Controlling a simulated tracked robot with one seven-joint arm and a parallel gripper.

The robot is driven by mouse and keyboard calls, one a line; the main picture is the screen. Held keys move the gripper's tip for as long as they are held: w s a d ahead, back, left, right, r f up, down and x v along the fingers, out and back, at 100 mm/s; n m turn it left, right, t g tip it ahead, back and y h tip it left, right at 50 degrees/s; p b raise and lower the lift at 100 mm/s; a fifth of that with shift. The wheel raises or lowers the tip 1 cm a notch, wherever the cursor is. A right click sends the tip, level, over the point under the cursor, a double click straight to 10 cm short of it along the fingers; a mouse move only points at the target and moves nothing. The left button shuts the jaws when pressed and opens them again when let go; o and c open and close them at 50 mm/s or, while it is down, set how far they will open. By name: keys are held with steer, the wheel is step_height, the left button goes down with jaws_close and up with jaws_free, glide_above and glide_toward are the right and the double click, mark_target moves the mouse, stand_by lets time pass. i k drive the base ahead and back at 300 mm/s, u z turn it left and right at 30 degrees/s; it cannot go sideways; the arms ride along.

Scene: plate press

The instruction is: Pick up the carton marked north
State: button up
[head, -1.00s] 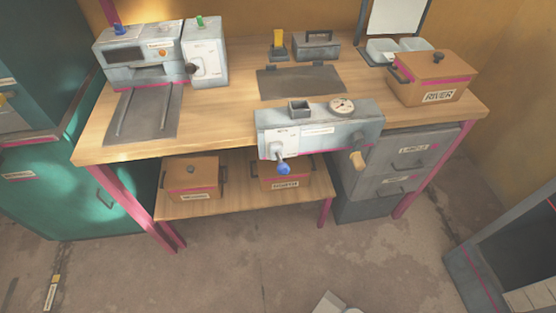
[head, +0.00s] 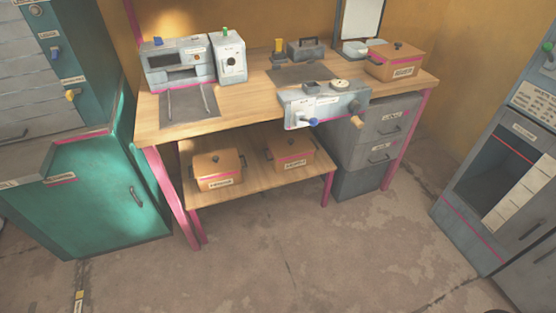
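Three orange-brown lidded cartons with dark knobs and side handles are in the head view. One carton (head: 217,169) stands on the left of the low shelf under the bench. A second carton (head: 289,153) stands to its right on the same shelf, partly below the overhanging grey machine. Both have front labels too small to read surely; the right one may say north. The third carton (head: 393,60) stands on the bench top at the right; its label looked like "RIVER" a second ago. My gripper is not in view.
The wooden bench (head: 245,97) has pink legs and carries grey machines. The low shelf (head: 255,181) is open at the front. Grey drawers (head: 352,151) stand right of it, a green cabinet (head: 100,200) left, a grey cabinet (head: 480,190) far right. The floor in front is clear.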

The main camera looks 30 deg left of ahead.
mark_target(287, 163)
steer(key=u, duration=0.05)
steer(key=k, duration=1.15)
steer(key=u, duration=1.5)
steer(key=i, duration=2.4)
